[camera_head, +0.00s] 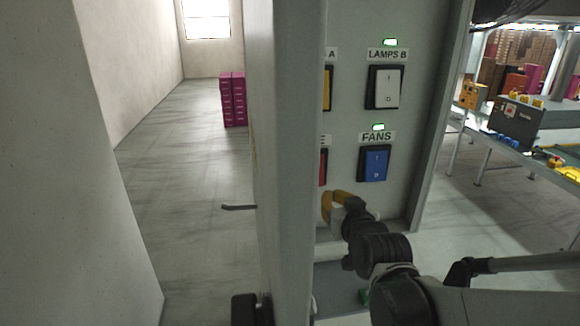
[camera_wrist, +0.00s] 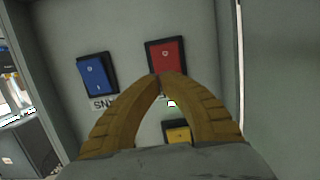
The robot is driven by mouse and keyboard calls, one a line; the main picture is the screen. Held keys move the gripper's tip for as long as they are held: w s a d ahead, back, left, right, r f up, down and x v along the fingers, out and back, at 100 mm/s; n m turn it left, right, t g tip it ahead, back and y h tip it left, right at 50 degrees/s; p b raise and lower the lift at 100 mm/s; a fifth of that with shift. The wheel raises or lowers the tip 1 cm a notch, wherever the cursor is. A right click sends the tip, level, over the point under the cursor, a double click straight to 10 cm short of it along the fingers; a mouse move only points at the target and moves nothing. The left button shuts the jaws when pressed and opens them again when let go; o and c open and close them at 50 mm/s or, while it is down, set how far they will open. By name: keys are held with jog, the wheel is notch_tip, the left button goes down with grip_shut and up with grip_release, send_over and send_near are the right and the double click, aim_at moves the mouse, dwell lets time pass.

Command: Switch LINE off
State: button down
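The red switch (camera_head: 323,167) is mostly hidden behind the cabinet's front edge in the head view, where only the last letter of its label shows. In the wrist view, which is turned upside down, the red switch (camera_wrist: 166,60) shows nearly whole. My gripper (camera_wrist: 162,77) has its two yellow fingertips together, over the switch's edge nearest its label. I cannot tell whether they touch it. Nothing shows between the tips. In the head view my gripper (camera_head: 333,203) is below the switches.
The blue FANS switch (camera_head: 375,164) is beside the red one, with a lit green lamp (camera_head: 378,127). The white LAMPS B switch (camera_head: 384,88) and a yellow switch (camera_head: 327,88) are above. Cabinet walls flank the panel. A worktable (camera_head: 518,148) stands right; magenta boxes (camera_head: 233,100) stand left.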

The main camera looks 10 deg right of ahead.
jog(key=p+x, duration=0.1)
jog(key=x, duration=1.3)
jog(key=shift+p, duration=0.3)
